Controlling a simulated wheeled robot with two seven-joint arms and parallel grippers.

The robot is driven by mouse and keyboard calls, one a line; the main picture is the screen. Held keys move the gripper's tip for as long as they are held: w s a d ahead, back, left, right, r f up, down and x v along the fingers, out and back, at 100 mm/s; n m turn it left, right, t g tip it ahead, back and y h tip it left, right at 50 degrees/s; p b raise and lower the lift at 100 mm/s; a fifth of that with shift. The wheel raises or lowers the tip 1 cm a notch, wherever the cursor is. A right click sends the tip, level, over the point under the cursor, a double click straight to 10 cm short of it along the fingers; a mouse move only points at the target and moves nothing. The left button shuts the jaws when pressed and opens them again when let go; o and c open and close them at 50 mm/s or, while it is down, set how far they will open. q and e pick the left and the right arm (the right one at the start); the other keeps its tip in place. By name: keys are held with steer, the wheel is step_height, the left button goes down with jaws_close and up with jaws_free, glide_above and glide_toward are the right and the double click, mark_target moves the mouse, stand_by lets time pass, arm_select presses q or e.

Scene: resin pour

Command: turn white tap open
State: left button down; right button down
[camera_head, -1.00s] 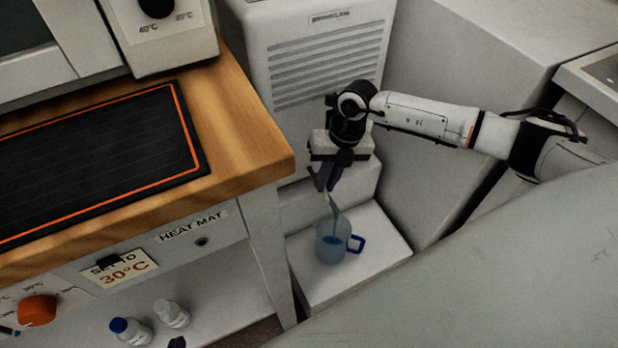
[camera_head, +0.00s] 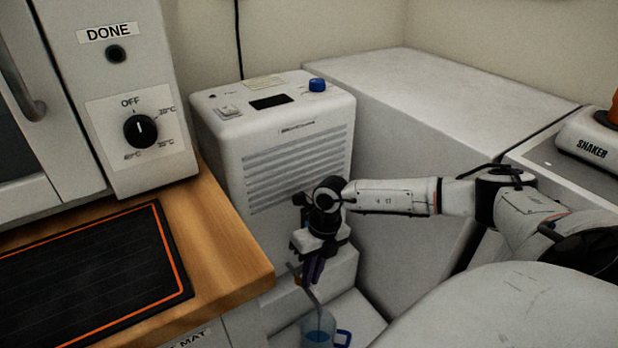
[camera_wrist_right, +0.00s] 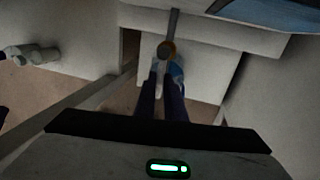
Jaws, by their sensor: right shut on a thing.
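My right gripper (camera_head: 312,272) is in front of the white unit with the slatted front, above a clear bluish jug (camera_head: 318,330) with a blue handle. In the right wrist view my right gripper (camera_wrist_right: 166,78) has its dark fingers close together on the white tap (camera_wrist_right: 158,70), a small pale piece mostly hidden by the fingertips. A brownish round part and a grey bar lie just beyond it. In the head view a thin grey strip (camera_head: 304,283) slants down from beside the fingers towards the jug; I cannot tell whether it is spout or stream. My left gripper is out of view.
The white unit (camera_head: 284,150) has a blue knob (camera_head: 317,85) on top. A wooden bench with a black heat mat (camera_head: 85,280) stands left. A white oven with a black dial (camera_head: 140,131) stands behind it. A shaker (camera_head: 590,140) is at the far right.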

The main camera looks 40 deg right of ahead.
steer(key=c, duration=1.8)
jaws_free()
arm_select(q)
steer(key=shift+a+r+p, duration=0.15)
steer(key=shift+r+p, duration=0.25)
steer(key=shift+p, duration=0.65)
arm_select(e)
steer(key=shift+s+d+r, duration=0.1)
steer(key=shift+d+r, duration=0.25)
steer(key=shift+r, duration=1.35)
steer(key=shift+s+d+r, duration=0.1)
steer(key=shift+d+r, duration=0.25)
steer(key=shift+r, duration=1.3)
steer(key=shift+d+r, duration=0.35)
steer(key=shift+r, duration=1.35)
